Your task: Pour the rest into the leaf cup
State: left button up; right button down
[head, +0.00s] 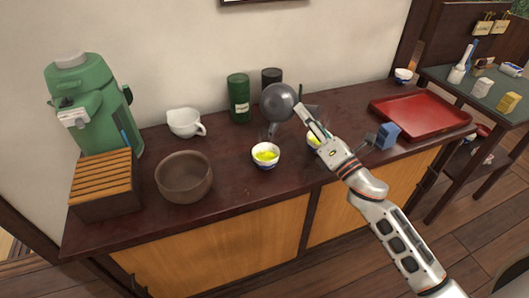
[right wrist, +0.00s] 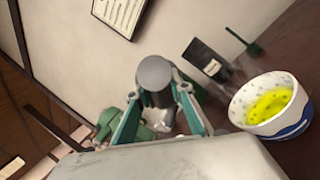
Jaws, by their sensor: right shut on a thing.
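My right gripper (head: 308,115) is shut on the side handle of a dark grey teapot (head: 278,101) and holds it above the counter. The pot looks tilted, its spout pointing down above a white cup with a blue outside (head: 265,162). That cup holds yellow-green tea. A second cup with yellow-green tea (head: 313,138) is partly hidden behind my gripper. In the right wrist view, the fingers (right wrist: 160,112) close around the grey handle end (right wrist: 155,72), and a cup of tea (right wrist: 285,130) is at right. I cannot tell which cup bears a leaf, nor see a stream. My left gripper is out of view.
A brown bowl (head: 184,180), white spouted pitcher (head: 184,122), slatted wooden box (head: 103,180) and green dispenser (head: 85,105) stand at left. Green (head: 238,100) and black (head: 271,77) canisters stand behind the pot. A blue block (head: 387,135) and red tray (head: 420,115) are at right.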

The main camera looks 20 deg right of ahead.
aim_at(290, 108)
jog(key=s+f+n+y+b, duration=0.1)
jog(key=b, duration=0.2)
jog(key=a+f+n+b, duration=0.1)
jog(key=n+b, duration=0.1)
jog(key=b, duration=0.1)
jog(key=shift+s+a+f+t+y, duration=0.15)
jog(key=shift+s+a+t+y, duration=0.15)
jog(key=shift+s+t+y, duration=0.1)
jog(key=shift+s+a+r+n+y+b, duration=0.2)
jog(key=shift+r+n+y+b, duration=0.1)
jog(key=shift+r+b, duration=0.1)
jog(key=shift+s+a+r+n+y+b, duration=0.1)
jog(key=shift+s+r+n+y+b, duration=0.1)
jog(key=shift+r+n+b, duration=0.15)
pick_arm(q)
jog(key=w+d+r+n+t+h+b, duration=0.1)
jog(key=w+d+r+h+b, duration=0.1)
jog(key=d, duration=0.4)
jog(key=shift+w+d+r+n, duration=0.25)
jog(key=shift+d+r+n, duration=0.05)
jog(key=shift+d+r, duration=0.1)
pick_arm(e)
jog(key=shift+s+a+r+n+t+y, duration=0.15)
jog(key=shift+s+n+y, duration=0.05)
jog(key=shift+n+y, duration=0.2)
jog(key=shift+s+a+r+n+t+y, duration=0.15)
jog(key=shift+n+y, duration=0.15)
jog(key=shift+n, duration=0.15)
